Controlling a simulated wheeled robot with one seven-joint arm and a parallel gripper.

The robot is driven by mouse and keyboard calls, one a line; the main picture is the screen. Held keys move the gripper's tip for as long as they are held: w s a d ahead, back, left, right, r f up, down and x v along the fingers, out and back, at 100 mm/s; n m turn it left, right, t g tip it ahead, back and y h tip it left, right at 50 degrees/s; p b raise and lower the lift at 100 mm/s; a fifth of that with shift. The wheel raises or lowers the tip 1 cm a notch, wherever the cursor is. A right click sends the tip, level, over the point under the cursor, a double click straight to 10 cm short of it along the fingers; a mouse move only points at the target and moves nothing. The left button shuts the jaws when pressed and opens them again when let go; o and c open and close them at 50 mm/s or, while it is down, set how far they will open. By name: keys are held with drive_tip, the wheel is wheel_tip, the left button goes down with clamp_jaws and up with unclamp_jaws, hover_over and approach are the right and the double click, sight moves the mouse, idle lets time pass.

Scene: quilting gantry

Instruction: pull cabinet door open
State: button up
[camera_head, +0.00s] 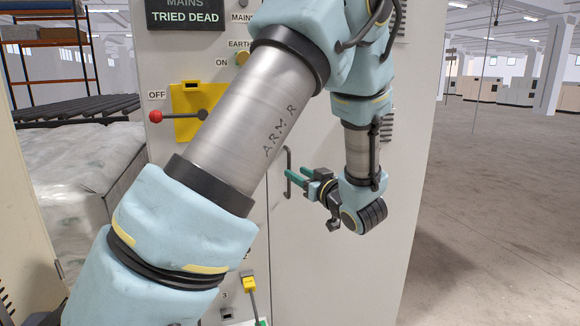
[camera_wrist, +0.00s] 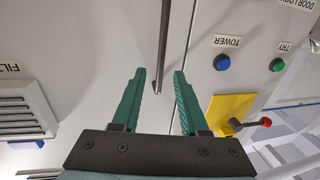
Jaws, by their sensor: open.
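The pale grey cabinet door (camera_head: 330,255) looks flush with the cabinet front, its seam running down just left of the handle. The handle is a thin dark vertical bar (camera_head: 288,160), partly hidden by my arm in the head view. In the wrist view the handle (camera_wrist: 164,40) comes down from the top edge and its end lies between my fingers. My gripper (camera_head: 291,175) is open with green fingers at the handle. In the wrist view my gripper (camera_wrist: 159,74) has one finger on each side of the bar, with gaps; contact is not visible.
Left of the seam, the cabinet panel carries a yellow plate (camera_head: 186,98) with a red-knobbed lever (camera_head: 157,116) and a blue button (camera_wrist: 222,62). A louvred vent (camera_wrist: 20,115) is on the door side. Open concrete floor (camera_head: 490,220) lies to the right.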

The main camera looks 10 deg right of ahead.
sight(289, 194)
drive_tip(key=shift+p+x, duration=0.5)
drive_tip(key=shift+x, duration=2.25)
drive_tip(key=shift+c, duration=0.3)
clamp_jaws()
